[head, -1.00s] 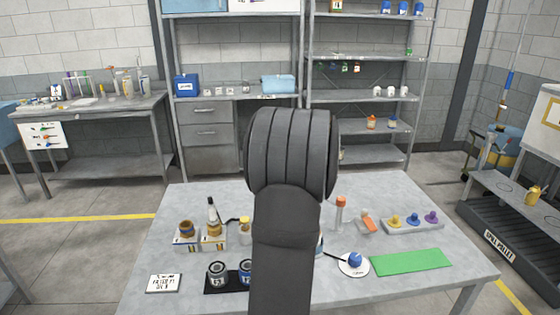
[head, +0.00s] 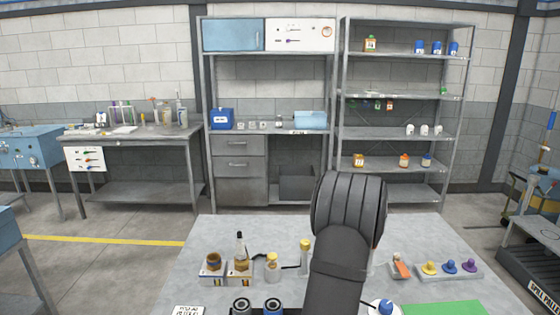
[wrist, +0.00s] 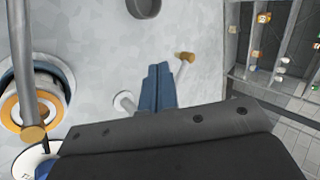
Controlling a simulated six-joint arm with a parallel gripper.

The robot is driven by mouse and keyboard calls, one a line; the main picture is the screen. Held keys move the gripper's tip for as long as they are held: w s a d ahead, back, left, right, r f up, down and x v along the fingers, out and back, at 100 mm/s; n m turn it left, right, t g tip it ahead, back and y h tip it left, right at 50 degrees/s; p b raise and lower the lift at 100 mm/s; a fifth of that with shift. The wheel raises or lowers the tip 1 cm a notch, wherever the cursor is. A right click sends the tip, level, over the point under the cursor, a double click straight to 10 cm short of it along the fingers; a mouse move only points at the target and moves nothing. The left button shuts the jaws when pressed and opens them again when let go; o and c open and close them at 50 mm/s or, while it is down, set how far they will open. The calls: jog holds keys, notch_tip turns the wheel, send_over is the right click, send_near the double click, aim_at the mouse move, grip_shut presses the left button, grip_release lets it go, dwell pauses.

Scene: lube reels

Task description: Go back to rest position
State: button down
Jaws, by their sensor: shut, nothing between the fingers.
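My gripper shows in the wrist view as two blue-grey fingers (wrist: 158,88) pressed together, with nothing between them. They are over the grey tabletop, and I cannot tell their height above it. In the head view my dark arm stands in front of the work table (head: 420,235) and hides the gripper. In the wrist view a white bottle with a tan cap (wrist: 184,62) is just beyond the fingertips on the right, and a small white round piece (wrist: 125,102) is on their left.
On the table stand brown-topped jars (head: 240,262), a yellow-capped bottle (head: 272,268), a rack of coloured knobs (head: 450,268) and a green mat (head: 445,309). A ringed container (wrist: 45,95) is close on the wrist view's left. Shelves (head: 405,137) stand behind. The table's back strip looks clear.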

jog(key=shift+w+d+f, duration=0.1)
jog(key=shift+w+d, duration=0.35)
jog(key=shift+d, duration=0.15)
jog(key=shift+w+d+f, duration=0.1)
jog(key=shift+w+d, duration=0.3)
jog(key=shift+d, duration=0.2)
jog(key=s+a+r, duration=0.6)
jog(key=a+r, duration=0.2)
jog(key=w+d+f, duration=0.6)
jog(key=d+f, duration=0.2)
jog(key=s+n+y, duration=0.1)
jog(key=s+n, duration=0.1)
jog(key=s, duration=0.6)
jog(key=shift+s+d+y, duration=0.2)
jog(key=shift+s+y, duration=0.1)
jog(key=shift+n, duration=0.3)
